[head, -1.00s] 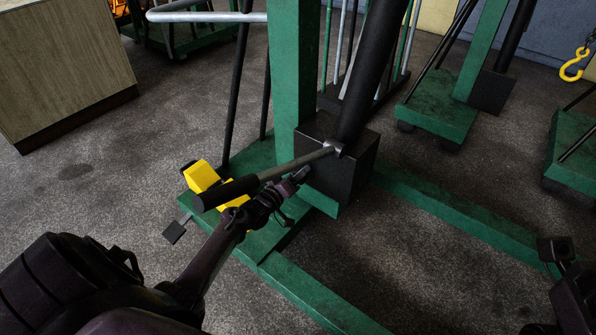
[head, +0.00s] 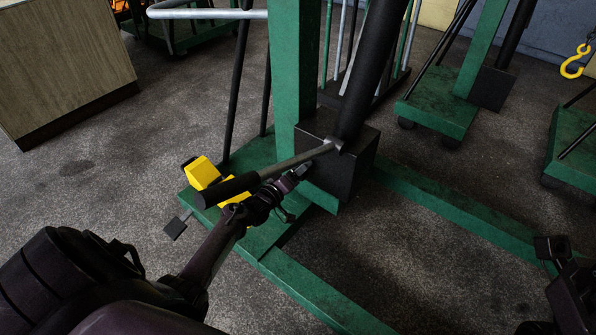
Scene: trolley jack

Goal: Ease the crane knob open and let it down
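The crane has a green post (head: 295,75), a black ram (head: 368,70) and a dark pump block (head: 350,172) at its foot. A steel pump lever with a black grip (head: 228,190) slopes from the block down to the left. My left gripper (head: 300,177) is just below the lever, with its fingertips close to the block's left face. I cannot make out the knob; that lower part of the block is dark and partly behind my gripper. Whether its fingers touch anything is unclear.
Green base legs (head: 450,212) run along the floor. Yellow blocks (head: 202,173) and a small dark pedal (head: 175,228) are beside the left leg. A wooden cabinet (head: 65,60) stands left, other green cranes (head: 440,100) stand right, and a yellow hook (head: 572,68) hangs there.

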